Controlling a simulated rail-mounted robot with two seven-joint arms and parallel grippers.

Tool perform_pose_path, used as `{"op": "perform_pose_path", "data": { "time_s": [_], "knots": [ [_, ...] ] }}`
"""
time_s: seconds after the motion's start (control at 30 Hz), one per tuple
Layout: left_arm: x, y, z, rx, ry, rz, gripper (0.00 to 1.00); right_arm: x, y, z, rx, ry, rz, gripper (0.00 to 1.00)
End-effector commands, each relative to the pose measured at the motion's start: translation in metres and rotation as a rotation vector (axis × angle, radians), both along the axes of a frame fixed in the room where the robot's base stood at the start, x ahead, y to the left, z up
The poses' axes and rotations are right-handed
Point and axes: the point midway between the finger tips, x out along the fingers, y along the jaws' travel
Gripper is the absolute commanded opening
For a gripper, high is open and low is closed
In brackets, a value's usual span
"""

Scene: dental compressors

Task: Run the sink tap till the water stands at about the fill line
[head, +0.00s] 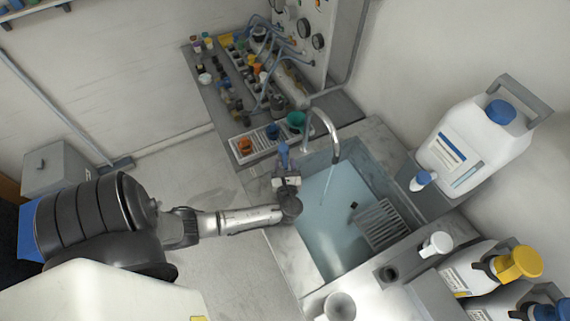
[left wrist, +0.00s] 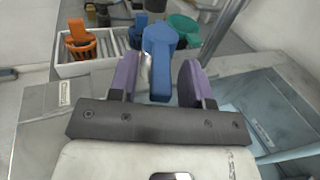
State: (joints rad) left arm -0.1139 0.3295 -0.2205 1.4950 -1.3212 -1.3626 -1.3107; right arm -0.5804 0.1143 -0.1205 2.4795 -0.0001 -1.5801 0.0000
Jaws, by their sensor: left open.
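The sink (head: 313,262) holds pale blue water. A thin pale streak below the spout of the grey tap (head: 334,140) looks like running water. I cannot make out the fill line. My left gripper (head: 285,168) is at the sink's far left corner, by the blue tap lever (head: 283,153). In the left wrist view my left gripper (left wrist: 157,80) is open, and the blue lever (left wrist: 160,52) stands between its two purple fingers. There is a gap on the right side; contact on the left cannot be told. My right gripper is not in view.
A grey rack (head: 382,224) sits at the sink's right side, with a small dark object (head: 353,205) near it. A white jug (head: 473,145) and pump bottles (head: 470,270) stand to the right.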

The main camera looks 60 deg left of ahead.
Motion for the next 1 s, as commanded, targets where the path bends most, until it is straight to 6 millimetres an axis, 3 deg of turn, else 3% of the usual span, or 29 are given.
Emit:
{"op": "perform_pose_path", "data": {
  "time_s": [0.27, 0.73, 1.0],
  "knots": [
    [0.0002, 0.0008, 0.0, 0.0, 0.0, 0.0, 0.45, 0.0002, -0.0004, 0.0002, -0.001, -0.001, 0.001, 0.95],
    [0.0001, 0.0005, -0.0001, 0.0, 0.001, 0.0, 0.0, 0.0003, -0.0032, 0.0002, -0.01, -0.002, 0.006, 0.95],
    [0.0, 0.0005, 0.0, 0.0, 0.001, 0.0, 0.0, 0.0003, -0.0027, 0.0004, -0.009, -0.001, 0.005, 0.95]
  ]
}}
